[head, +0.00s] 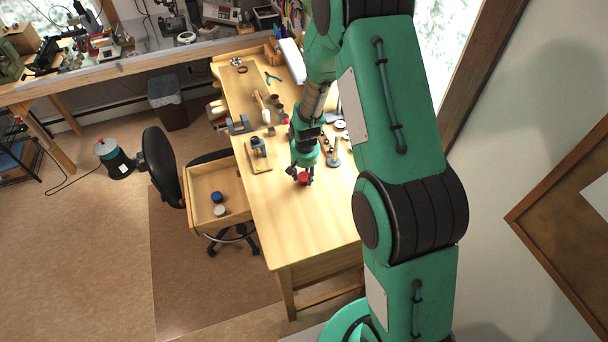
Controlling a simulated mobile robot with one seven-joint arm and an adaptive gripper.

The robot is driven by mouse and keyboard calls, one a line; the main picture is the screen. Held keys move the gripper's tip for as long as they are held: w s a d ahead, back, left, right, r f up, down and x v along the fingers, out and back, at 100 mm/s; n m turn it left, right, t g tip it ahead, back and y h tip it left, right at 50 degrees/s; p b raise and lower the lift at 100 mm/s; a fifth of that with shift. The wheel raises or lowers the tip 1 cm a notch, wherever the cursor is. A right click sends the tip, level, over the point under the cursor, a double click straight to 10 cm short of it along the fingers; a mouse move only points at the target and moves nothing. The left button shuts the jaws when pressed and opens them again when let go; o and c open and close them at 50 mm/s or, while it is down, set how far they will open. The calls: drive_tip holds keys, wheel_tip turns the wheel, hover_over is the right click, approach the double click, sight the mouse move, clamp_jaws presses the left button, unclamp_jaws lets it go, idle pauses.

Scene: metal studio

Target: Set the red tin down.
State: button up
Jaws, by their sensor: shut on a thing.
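The red tin (304,178) is small and round. My gripper (302,177) is shut on it, pointing down over the wooden desk (300,231). The tin is at or just above the desk top; I cannot tell whether it touches. My gripper's fingers hide part of it.
An open drawer (192,191) on the desk's left side holds a blue tin (216,197) and a pale tin (219,210). A wooden block with a clamp-like tool (258,152) and a metal stand (333,158) are near my gripper. The desk's near part is clear.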

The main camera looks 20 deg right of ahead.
sight(305, 179)
drive_tip(key=shift+f, duration=0.15)
drive_tip(key=o, duration=1.1)
drive_tip(key=shift+o, duration=0.2)
drive_tip(key=shift+r, duration=0.25)
wheel_tip(305, 179, up, 12)
drive_tip(key=s, duration=0.1)
drive_tip(key=shift+s+a+b, duration=0.15)
drive_tip(key=shift+s+b, duration=0.05)
drive_tip(key=shift+b, duration=0.2)
